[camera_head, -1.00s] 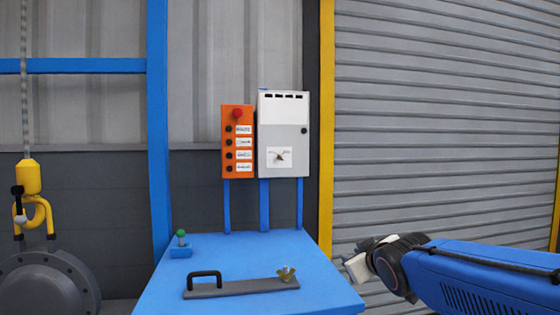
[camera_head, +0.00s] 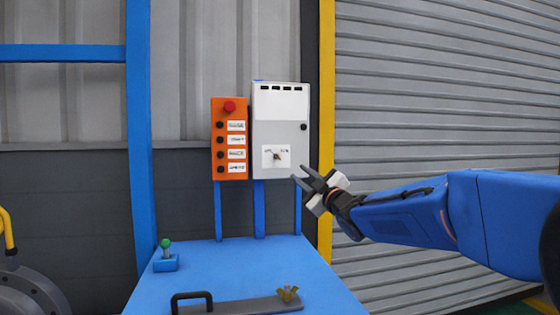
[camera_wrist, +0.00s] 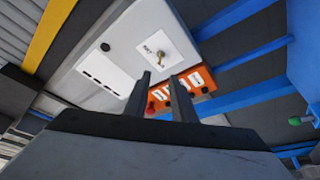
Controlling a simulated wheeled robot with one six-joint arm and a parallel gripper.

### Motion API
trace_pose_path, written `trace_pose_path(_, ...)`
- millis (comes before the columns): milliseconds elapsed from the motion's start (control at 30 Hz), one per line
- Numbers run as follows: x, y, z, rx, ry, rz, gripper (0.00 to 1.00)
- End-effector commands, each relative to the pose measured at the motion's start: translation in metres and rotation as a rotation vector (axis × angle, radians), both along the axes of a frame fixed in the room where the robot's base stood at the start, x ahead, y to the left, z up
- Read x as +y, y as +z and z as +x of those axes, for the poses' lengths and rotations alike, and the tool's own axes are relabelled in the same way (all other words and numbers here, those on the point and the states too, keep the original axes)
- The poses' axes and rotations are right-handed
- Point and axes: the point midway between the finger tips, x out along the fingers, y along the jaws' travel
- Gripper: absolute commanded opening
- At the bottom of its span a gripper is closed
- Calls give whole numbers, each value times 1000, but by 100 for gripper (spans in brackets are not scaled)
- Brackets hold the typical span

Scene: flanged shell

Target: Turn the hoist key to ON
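The hoist key (camera_head: 277,156) is a small brownish key on a white label plate (camera_head: 268,163) on the front of the white control box (camera_head: 280,105). In the wrist view the brass key (camera_wrist: 158,61) shows just beyond the fingertips. Which way it points relative to the ON marking is too small to read. My gripper (camera_head: 302,177) is to the right of and slightly below the key, apart from it. Its two dark fingers (camera_wrist: 165,82) are spread with nothing between them, so it is open and empty.
An orange button panel (camera_head: 229,140) with a red knob stands left of the box. Below is a blue table (camera_head: 235,268) with a green-knobbed lever (camera_head: 166,255), a dark handle (camera_head: 192,298) and a brass wing nut (camera_head: 287,293). A yellow post (camera_head: 326,130) and grey shutter (camera_head: 430,90) are at right.

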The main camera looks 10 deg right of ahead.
Motion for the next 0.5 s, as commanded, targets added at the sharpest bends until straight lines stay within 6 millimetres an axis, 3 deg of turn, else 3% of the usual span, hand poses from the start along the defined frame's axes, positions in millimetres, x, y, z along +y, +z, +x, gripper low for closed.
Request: trace_pose_path(500, 25, 23, 86, 3, 0, 1, 23)
